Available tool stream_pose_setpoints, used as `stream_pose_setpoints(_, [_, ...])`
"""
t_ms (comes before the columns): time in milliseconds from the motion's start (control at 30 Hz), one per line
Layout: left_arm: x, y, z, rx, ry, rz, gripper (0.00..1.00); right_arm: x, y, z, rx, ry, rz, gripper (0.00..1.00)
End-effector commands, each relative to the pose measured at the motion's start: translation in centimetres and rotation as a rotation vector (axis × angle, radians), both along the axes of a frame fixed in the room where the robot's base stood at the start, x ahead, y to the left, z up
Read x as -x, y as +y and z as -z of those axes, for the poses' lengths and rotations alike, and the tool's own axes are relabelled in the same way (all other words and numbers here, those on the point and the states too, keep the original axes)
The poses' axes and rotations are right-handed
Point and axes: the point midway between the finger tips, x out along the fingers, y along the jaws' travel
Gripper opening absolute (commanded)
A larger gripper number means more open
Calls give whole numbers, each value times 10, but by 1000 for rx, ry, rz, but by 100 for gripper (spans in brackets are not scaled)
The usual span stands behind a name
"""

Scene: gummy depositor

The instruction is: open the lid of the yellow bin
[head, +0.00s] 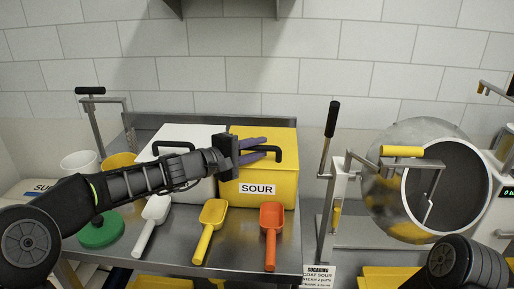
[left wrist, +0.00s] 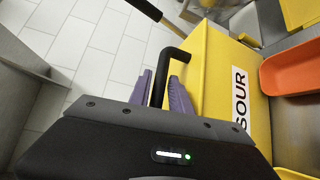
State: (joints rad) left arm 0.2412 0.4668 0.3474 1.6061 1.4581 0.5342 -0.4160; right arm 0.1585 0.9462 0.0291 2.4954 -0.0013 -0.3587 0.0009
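The yellow bin (head: 279,185) with a SOUR label stands on the steel counter, and its lid (head: 285,137) looks closed. A black handle (head: 266,149) sits on the bin's lid. My left gripper (head: 262,146) is at that handle. In the left wrist view the yellow bin (left wrist: 215,85) lies ahead, and the black handle (left wrist: 163,72) runs between the two purple fingers of my left gripper (left wrist: 167,88). The fingers stand apart with the handle between them; a gap shows on at least one side. My right gripper is not in view; only part of my right arm shows at lower right.
A white bin (head: 205,187) stands directly left of the yellow one. White (head: 152,222), yellow (head: 210,228) and orange (head: 271,232) scoops lie in front on the counter (head: 238,255). A clear drum machine (head: 400,205) with a black-handled lever (head: 331,125) stands to the right.

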Motion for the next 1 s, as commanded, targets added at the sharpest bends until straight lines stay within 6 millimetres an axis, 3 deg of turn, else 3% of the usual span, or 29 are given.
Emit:
stream_pose_setpoints(300, [0, 0, 0, 0, 0, 0, 0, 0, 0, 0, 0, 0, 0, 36])
stream_pose_setpoints(1000, [0, 0, 1, -1, 1, 0, 0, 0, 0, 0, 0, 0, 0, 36])
